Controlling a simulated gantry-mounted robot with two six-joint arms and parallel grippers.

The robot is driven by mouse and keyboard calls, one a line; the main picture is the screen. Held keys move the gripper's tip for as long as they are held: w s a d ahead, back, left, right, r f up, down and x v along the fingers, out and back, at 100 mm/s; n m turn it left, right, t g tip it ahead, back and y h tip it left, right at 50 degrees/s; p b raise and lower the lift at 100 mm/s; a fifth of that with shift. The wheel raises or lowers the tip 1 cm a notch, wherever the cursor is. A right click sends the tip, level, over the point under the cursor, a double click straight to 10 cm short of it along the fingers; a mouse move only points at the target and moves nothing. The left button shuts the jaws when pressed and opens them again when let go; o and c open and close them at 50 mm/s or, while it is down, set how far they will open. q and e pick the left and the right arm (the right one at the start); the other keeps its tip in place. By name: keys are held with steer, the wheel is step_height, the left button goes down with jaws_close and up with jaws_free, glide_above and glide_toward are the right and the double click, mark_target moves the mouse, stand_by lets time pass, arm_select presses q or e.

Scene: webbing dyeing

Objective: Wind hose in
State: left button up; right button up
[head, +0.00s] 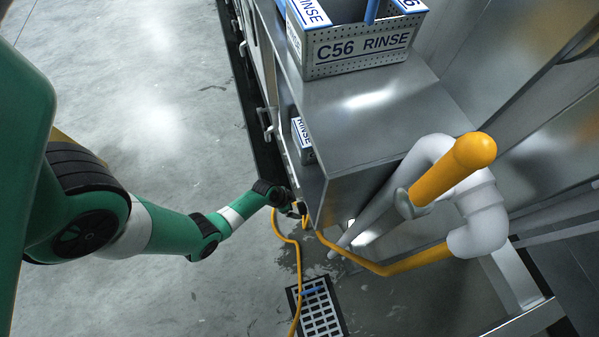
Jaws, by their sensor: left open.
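A thin yellow-orange hose (297,262) hangs from beside the bench corner and runs down past a floor drain to the bottom edge of the head view. An orange length (400,267) runs from the same corner to the right, looking thicker toward the white pipe; I cannot tell whether the two are one piece. My left gripper (299,209) is small and dark, at the bench's lower front corner, close to the top of the hose. It is open. Whether the hose lies between its fingers or only beside them cannot be made out. My right gripper is not in view.
A steel bench (375,110) carries a perforated bin labelled C56 RINSE (362,50). A floor drain grate (320,310) lies below. The concrete floor (150,110) at left is clear.

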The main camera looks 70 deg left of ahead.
mark_target(300, 208)
arm_select(q)
steer(key=b+x, duration=0.3)
steer(key=x, duration=0.2)
steer(key=shift+f, duration=0.2)
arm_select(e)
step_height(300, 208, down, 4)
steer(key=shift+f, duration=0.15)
arm_select(q)
steer(key=c, duration=1.4)
steer(key=shift+o, duration=0.2)
steer(key=shift+d+y, duration=0.1)
steer(key=shift+y, duration=0.2)
